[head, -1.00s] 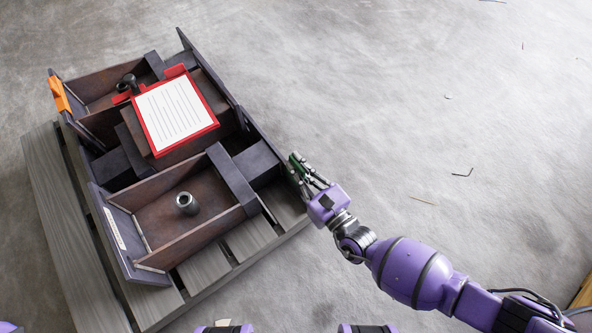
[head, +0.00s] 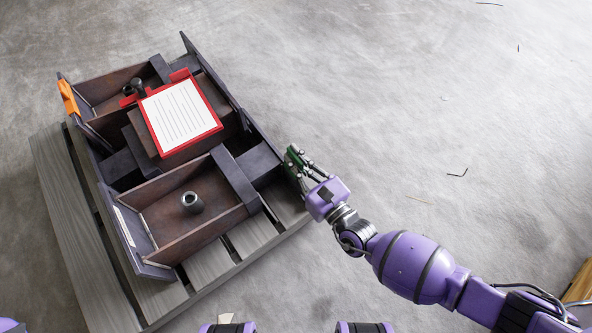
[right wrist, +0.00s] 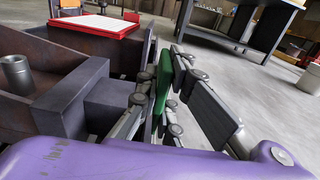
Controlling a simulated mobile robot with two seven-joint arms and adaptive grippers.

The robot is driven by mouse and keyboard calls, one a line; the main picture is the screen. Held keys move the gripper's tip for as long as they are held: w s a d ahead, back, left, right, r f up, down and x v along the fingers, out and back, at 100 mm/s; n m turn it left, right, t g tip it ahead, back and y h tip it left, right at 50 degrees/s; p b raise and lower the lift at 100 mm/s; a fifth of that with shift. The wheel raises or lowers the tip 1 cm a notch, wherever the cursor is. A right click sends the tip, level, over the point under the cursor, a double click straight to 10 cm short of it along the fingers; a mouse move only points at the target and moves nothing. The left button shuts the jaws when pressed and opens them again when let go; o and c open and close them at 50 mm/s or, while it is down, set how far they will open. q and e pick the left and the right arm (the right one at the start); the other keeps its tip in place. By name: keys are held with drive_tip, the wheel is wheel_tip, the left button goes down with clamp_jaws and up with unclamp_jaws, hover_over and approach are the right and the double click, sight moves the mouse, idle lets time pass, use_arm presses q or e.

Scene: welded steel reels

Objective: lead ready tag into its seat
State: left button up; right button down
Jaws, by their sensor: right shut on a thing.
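The green tag (head: 291,157) is a small flat piece between the fingers of my right gripper (head: 298,163). In the right wrist view the tag (right wrist: 163,84) stands on edge, with grey fingers (right wrist: 170,95) on both sides. The gripper is shut on it, just off the right-hand side of the dark steel reel frame (head: 263,143). Whether the tag touches the frame cannot be told. The fingers hide part of the tag, and no seat for it can be made out. My left gripper is not in view.
The frame lies on a grey slatted pallet (head: 80,225). A red clipboard with white paper (head: 181,113) lies on it, an orange piece (head: 68,97) sits on its left edge, and a metal sleeve (head: 193,202) stands inside. The floor to the right is mostly clear.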

sight(295, 155)
drive_tip(key=shift+r+p, duration=0.6)
drive_tip(key=shift+r, duration=0.4)
drive_tip(key=shift+r+p, duration=0.75)
drive_tip(key=shift+r, duration=0.3)
